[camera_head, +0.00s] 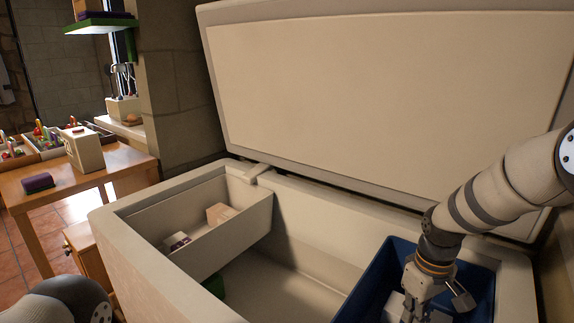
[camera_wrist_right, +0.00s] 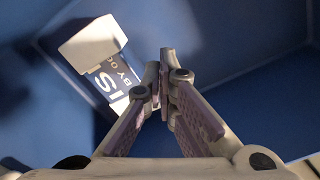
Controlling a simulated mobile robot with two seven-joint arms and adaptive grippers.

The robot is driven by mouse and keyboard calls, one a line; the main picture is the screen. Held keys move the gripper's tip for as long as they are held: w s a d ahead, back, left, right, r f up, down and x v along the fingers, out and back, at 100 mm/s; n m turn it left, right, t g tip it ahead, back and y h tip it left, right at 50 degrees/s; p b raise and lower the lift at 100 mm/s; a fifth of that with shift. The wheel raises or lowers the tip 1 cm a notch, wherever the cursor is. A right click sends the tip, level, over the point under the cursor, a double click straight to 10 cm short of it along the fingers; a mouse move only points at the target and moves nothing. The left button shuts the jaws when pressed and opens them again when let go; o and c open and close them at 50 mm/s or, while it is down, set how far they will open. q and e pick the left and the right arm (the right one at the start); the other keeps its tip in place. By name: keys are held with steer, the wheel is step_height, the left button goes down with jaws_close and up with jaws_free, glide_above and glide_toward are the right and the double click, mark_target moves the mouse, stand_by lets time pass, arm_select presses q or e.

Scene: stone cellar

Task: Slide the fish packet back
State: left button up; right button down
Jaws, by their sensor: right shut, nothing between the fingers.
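A white and blue packet (camera_wrist_right: 93,43) with printed letters lies in the deep blue bin (camera_wrist_right: 215,60) in the right wrist view; I take it for the fish packet, though only part of its lettering shows. My right gripper (camera_wrist_right: 161,70) is shut and empty, its fingertips just right of the packet in that view. In the head view my right arm reaches down into the blue bin (camera_head: 376,275) at the right end of the open chest freezer (camera_head: 150,262). The fingertips are hard to make out there. My left gripper is out of view.
The raised freezer lid (camera_head: 390,90) stands behind. A raised compartment at the freezer's left holds a small box (camera_head: 219,213) and a dark-and-white packet (camera_head: 178,241). The freezer floor between is mostly clear. A wooden table (camera_head: 110,165) stands at the left.

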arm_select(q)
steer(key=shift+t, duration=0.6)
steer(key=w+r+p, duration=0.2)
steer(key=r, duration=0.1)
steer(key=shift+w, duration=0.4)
arm_select(e)
step_height(320, 180, up, 9)
steer(key=shift+f, duration=0.2)
